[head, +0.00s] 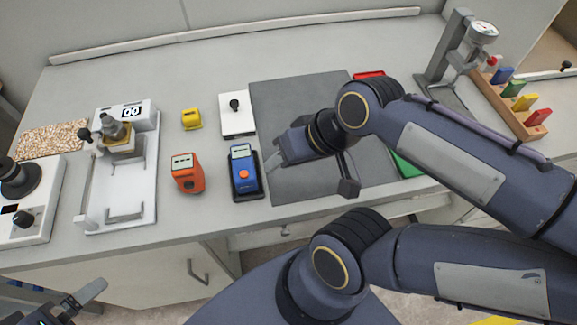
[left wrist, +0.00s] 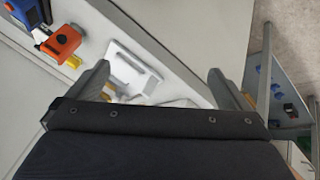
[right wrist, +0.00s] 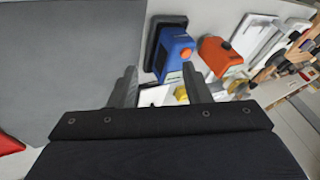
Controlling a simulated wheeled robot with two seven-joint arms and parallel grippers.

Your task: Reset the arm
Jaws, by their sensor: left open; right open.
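My right gripper (head: 312,167) is open and empty above the dark grey mat (head: 285,95), just right of the blue device in the head view. Its fingers (right wrist: 160,88) stand apart in the right wrist view with nothing between them touching. My right arm reaches in from the right over the bench. My left gripper (head: 72,310) shows only in part at the lower left of the head view, in front of the bench. In the left wrist view its fingers (left wrist: 160,82) are wide apart and empty.
A blue device (head: 243,175) and an orange device (head: 187,174) stand near the bench's front edge. A gauge stand (head: 447,50) and a wooden rack (head: 515,105) stand at the right. Red and green items are partly hidden by my right arm.

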